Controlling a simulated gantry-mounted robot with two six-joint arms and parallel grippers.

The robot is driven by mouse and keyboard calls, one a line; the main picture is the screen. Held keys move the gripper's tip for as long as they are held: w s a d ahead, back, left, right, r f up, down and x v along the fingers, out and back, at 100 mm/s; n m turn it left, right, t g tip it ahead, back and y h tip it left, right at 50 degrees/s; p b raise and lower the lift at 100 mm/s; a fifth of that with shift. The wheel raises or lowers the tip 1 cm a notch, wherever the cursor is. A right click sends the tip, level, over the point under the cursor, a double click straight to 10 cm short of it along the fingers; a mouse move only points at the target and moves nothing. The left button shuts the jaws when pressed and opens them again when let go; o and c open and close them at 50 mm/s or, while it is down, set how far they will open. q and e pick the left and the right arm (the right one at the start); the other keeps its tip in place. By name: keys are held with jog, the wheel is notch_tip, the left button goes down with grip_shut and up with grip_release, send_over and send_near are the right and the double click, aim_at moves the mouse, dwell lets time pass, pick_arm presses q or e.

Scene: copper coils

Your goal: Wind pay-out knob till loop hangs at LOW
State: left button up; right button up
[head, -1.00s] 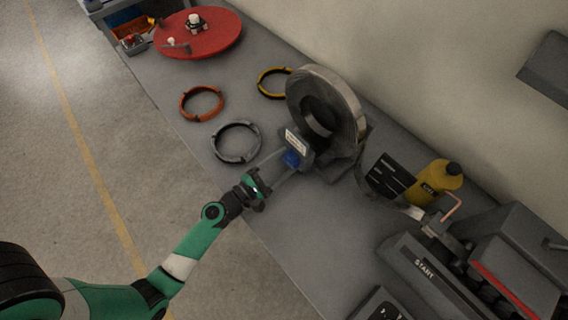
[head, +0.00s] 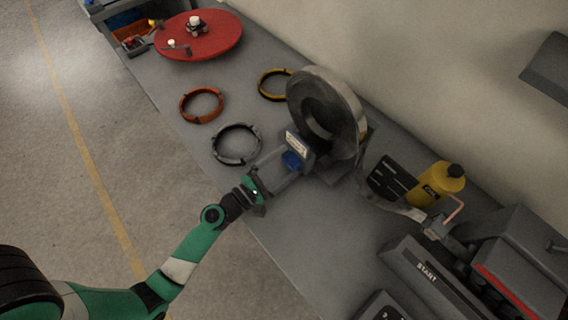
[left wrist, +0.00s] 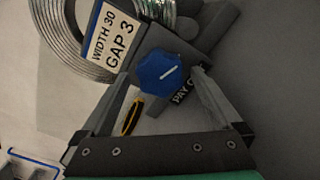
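The blue pay-out knob (head: 291,160) is on the front of the coil stand, below a white card. In the left wrist view the knob (left wrist: 160,72) has a white pointer line, and a partly covered "PAY" label is beside it. My left gripper (head: 280,164) reaches the knob from the front. Its fingers (left wrist: 162,76) stand one on each side of the knob, open, with narrow gaps showing. The metal coil (head: 343,112) stands upright. A strip (head: 402,209) runs from the coil side past a black marked panel (head: 392,177); its marks are too small to read. My right gripper is out of view.
Orange (head: 187,113), grey (head: 222,155) and yellow (head: 262,92) rings lie on the bench. A red turntable (head: 222,42) is at the far end. The front bench edge is clear.

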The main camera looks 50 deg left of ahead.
pick_arm(q)
jog(key=shift+s, duration=0.1)
dwell(0.3)
jog(key=s+b, duration=0.1)
jog(key=s, duration=1)
jog(key=shift+f, duration=0.1)
jog(key=shift+s+d, duration=0.1)
jog(key=shift+s, duration=0.1)
